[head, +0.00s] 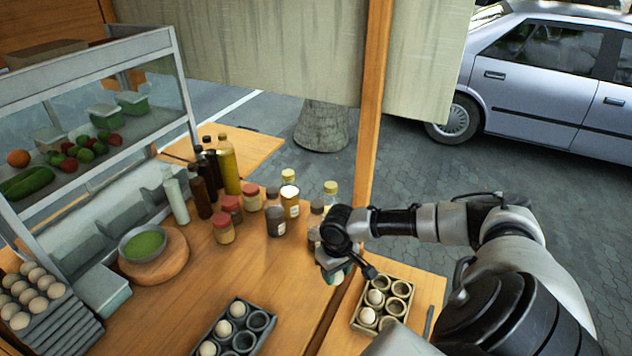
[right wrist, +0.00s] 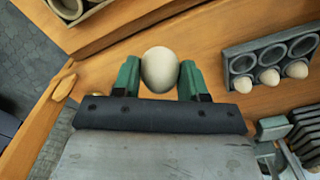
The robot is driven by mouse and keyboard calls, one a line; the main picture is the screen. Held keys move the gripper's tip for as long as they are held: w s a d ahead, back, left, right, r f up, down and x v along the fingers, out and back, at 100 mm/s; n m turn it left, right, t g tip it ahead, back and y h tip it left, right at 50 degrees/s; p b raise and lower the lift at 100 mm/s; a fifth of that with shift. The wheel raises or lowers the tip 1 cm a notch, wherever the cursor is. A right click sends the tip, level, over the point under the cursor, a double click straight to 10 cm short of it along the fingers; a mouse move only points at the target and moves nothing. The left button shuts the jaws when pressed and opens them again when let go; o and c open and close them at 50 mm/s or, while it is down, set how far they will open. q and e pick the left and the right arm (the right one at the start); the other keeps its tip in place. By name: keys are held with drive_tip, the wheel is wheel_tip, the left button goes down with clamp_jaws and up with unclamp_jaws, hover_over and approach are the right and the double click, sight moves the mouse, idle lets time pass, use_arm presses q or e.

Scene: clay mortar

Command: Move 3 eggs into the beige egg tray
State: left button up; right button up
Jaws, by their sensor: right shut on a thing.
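My right gripper (head: 336,270) is shut on a pale egg (right wrist: 160,69), held between its green fingers in the right wrist view. It is above the table, just left of the beige egg tray (head: 407,283). The beige tray holds two eggs, one (head: 375,297) in the middle of its left column and one (head: 367,315) below it; its other visible cups look empty. A dark grey tray (head: 262,345) at bottom centre holds three eggs (head: 237,309) in its left column. My left gripper is not in view.
Bottles and jars (head: 233,208) stand behind, left of the gripper. A bowl of green paste (head: 143,243) sits on a round board. Stacked egg trays (head: 65,330) with several eggs are at far left. A wooden post (head: 372,110) rises behind the gripper. The table between the trays is clear.

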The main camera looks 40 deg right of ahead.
drive_tip(key=s+d+f+b, duration=0.2)
drive_tip(key=d+f, duration=0.1)
drive_tip(key=d, duration=0.5)
drive_tip(key=s+d+f+b, duration=0.2)
drive_tip(key=d+f, duration=0.2)
drive_tip(key=d, duration=0.4)
drive_tip(key=shift+s+f, duration=0.25)
drive_tip(key=shift+s, duration=0.1)
drive_tip(key=shift+f, duration=0.1)
drive_tip(key=shift+f+b, duration=0.55)
drive_tip(key=shift+f+b, duration=1.75)
drive_tip(key=shift+f, duration=0.75)
idle(1.0)
